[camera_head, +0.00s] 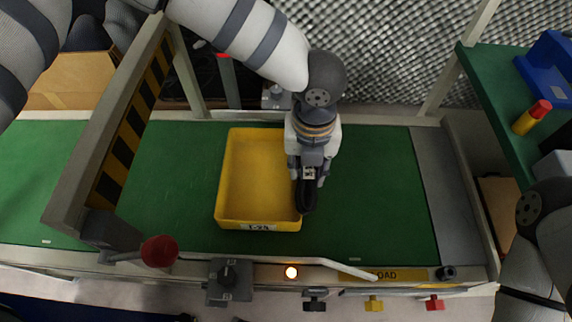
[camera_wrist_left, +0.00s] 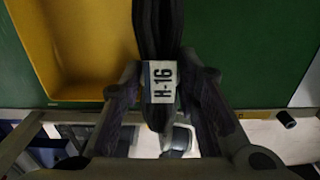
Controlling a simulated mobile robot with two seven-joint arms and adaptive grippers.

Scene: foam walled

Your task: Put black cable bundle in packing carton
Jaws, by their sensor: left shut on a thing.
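The black cable bundle (camera_head: 306,197) is a dark loop with a white tag reading H-16. My left gripper (camera_head: 308,175) is shut on it and holds it at the right rim of a yellow tote on the green belt. I cannot tell whether bundle and rim touch. In the left wrist view the bundle (camera_wrist_left: 157,35) hangs between the fingers of the gripper (camera_wrist_left: 160,95). A brown cardboard carton (camera_head: 72,78) stands at the back left, partly hidden by my arm and the striped frame. My right gripper is out of view; only its arm shows at the lower right.
The yellow tote (camera_head: 226,185) looks empty. A striped frame (camera_head: 125,125) crosses the belt (camera_head: 375,200) at left. A green shelf (camera_head: 497,90) with a blue bin (camera_head: 548,68) is at right. Belt right of the gripper is clear.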

